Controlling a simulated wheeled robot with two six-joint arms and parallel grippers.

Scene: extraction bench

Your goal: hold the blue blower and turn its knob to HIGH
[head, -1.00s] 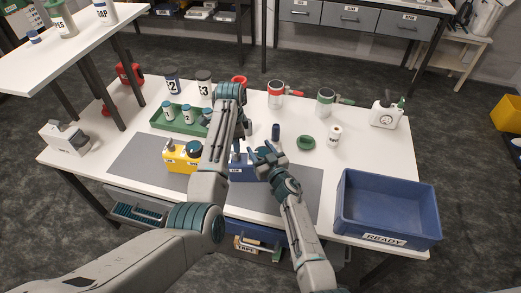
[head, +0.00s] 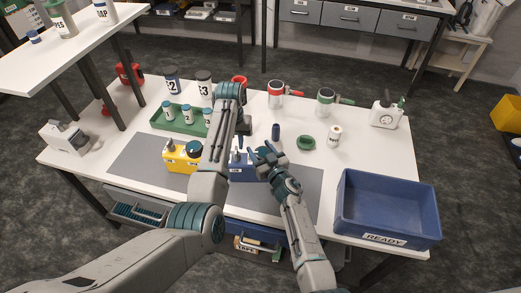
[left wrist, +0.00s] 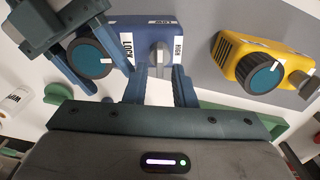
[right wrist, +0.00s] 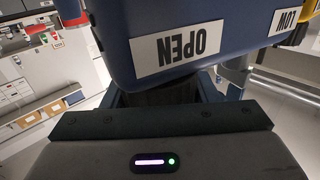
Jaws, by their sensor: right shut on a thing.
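The blue blower (head: 242,173) stands on the grey mat, partly hidden by my arms in the head view. In the left wrist view its face (left wrist: 205,50) shows LOCK, LOW and HIGH labels around a grey bar-shaped knob (left wrist: 160,57). The bar lies upright in that picture, towards LOW. My left gripper (left wrist: 162,78) is open, its fingers on either side of the knob's near end; contact cannot be told. My right gripper (right wrist: 165,92) is shut on the blower's round teal-faced part (left wrist: 92,57), beside the LOCK label. The right wrist view shows the blower's OPEN label (right wrist: 175,46) close up.
A yellow blower-like unit (head: 178,157) stands left of the blue one. Behind are a green tray (head: 165,123) with several bottles, a green lid (head: 306,142) and a white bottle (head: 334,135). A blue READY crate (head: 388,207) sits right. Mat to the front right is clear.

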